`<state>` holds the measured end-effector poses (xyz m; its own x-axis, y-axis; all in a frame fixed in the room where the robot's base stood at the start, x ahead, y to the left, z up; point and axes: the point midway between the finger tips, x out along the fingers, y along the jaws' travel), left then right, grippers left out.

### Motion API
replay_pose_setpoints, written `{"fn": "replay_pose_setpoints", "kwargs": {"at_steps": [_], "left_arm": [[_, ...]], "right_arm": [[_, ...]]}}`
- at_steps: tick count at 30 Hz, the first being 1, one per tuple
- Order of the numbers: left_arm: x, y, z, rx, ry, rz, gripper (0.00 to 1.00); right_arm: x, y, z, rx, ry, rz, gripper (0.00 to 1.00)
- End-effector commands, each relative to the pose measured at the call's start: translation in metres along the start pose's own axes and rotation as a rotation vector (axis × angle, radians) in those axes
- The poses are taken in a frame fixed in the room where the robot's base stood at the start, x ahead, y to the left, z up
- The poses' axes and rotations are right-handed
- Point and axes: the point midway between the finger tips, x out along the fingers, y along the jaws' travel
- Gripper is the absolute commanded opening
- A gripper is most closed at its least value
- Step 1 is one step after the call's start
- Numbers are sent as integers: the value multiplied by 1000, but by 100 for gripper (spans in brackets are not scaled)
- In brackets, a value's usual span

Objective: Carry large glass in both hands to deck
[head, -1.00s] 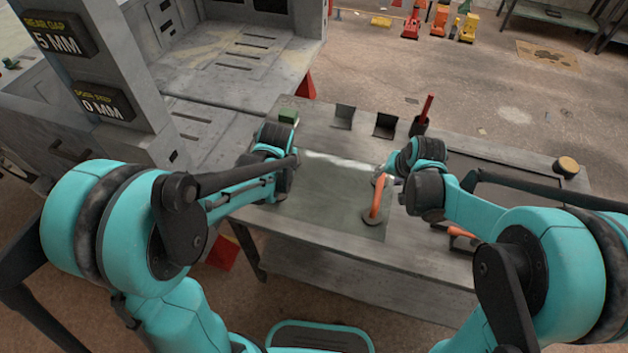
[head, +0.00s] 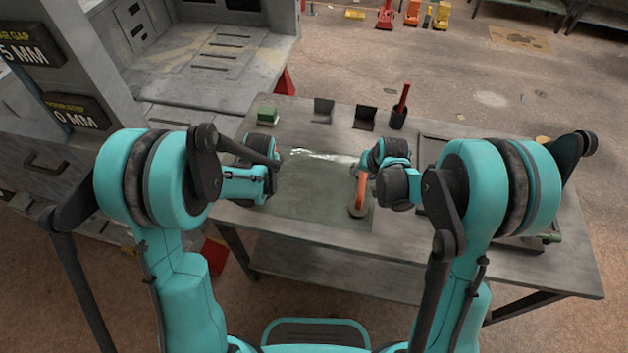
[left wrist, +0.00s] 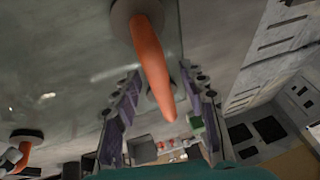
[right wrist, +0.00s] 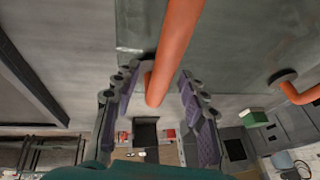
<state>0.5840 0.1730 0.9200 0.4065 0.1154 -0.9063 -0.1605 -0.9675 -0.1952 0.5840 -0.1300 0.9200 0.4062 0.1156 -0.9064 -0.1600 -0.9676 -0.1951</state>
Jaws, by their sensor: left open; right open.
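The large glass (head: 315,190) is a clear sheet lying on the grey bench, with a bright glint along its far edge. Orange-handled suction cups stand on it; the right one's handle (head: 360,192) shows in the head view. My left gripper (left wrist: 160,82) is open, with an orange handle (left wrist: 150,50) between and beyond its fingers in the left wrist view. My right gripper (right wrist: 157,75) is open, with an orange handle (right wrist: 174,50) running between its fingers in the right wrist view. In the head view the left handle is hidden behind my left gripper. The grey deck (head: 205,75) is at the back left.
A dark frame lies at the right. Coloured equipment stands on the far floor (head: 412,12). The floor between is open.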

Motion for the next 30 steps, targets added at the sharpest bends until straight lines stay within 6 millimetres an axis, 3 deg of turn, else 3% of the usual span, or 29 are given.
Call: {"fn": "replay_pose_setpoints", "kwargs": {"at_steps": [11,16,30], "left_arm": [[6,0,0,-1,0,0,43],[6,0,0,-1,0,0,1],[4,0,-1,0,1,0,0]], "right_arm": [[6,0,0,0,0,0,43],[6,0,0,0,0,0,1],[4,0,-1,0,1,0,0]]}}
